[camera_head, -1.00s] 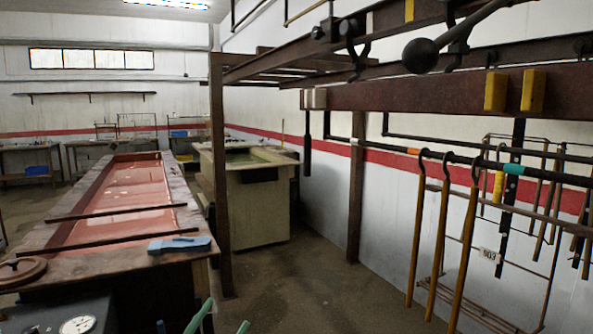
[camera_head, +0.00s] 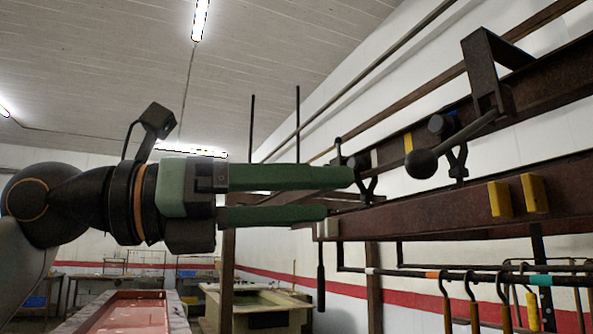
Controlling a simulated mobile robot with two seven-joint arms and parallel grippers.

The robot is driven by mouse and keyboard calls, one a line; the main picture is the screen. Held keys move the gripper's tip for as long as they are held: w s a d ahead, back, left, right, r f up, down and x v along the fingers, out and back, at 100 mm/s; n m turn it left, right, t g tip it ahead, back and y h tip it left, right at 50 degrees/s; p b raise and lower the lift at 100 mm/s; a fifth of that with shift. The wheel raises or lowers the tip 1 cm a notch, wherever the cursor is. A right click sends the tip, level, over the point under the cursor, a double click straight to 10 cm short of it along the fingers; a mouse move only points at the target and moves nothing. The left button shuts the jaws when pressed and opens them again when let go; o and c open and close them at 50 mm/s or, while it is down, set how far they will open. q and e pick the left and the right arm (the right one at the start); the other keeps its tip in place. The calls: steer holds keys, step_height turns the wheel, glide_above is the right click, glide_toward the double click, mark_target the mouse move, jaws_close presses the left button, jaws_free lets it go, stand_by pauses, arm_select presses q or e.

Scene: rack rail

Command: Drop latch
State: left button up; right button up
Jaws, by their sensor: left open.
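A dark lever with a round black ball knob (camera_head: 421,164) is mounted on the upper brown rail (camera_head: 545,85). Its rod (camera_head: 465,132) slopes from the knob up to the right, to a dark bracket (camera_head: 484,72). I take this lever for the latch, though nothing labels it. My left gripper (camera_head: 338,195) comes in from the left with two green fingers, one above the other. It is open, with nothing seen between the fingers. Its tips point right and are apart from the knob in the picture; the depth between them is unclear. My right gripper is out of view.
A lower brown beam (camera_head: 400,219) with yellow blocks (camera_head: 535,193) runs below the lever. Dark hooks hang around the rail near my fingertips. A bar with hanging hooks (camera_head: 500,290) is lower right. A red-topped table (camera_head: 125,315) stands lower left.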

mark_target(409, 161)
arm_select(q)
steer(key=s+r+t+y, duration=0.2)
steer(key=s+r+t, duration=0.1)
steer(key=s+r, duration=0.1)
steer(key=shift+m, duration=0.4)
steer(key=p+x, duration=0.1)
steer(key=x, duration=0.2)
steer(key=p+x, duration=0.1)
steer(key=x, duration=0.7)
steer(key=shift+w+r+p, duration=0.1)
steer(key=shift+w+p, duration=0.25)
steer(key=shift+p, duration=0.05)
steer(key=shift+x, duration=0.9)
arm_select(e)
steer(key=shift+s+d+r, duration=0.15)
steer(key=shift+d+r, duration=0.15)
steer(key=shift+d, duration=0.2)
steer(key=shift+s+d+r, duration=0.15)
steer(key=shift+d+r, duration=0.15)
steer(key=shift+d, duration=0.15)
arm_select(q)
steer(key=shift+c, duration=0.2)
steer(key=c, duration=1.1)
steer(key=shift+o, duration=0.2)
